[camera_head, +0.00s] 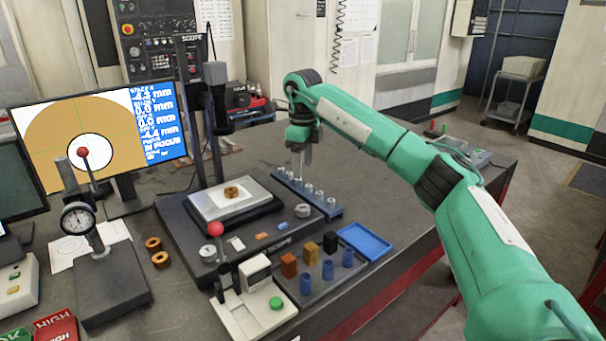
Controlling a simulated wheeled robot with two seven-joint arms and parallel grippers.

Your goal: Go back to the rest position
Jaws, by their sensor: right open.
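My right gripper (301,168) hangs from the green right arm, pointing down. Its fingers are small in this view, just above or behind the far part of a blue strip-shaped rack (335,211) that holds several small pale pegs. I cannot tell whether the fingertips touch the rack or a peg. The gripper is open and I see nothing held in it. My left gripper is not in view.
A scope stand (215,100) with a brass ring (231,192) on its stage stands left of the gripper. A blue tray (364,242), coloured blocks and blue cups lie nearer. A dial gauge (78,218) stands left.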

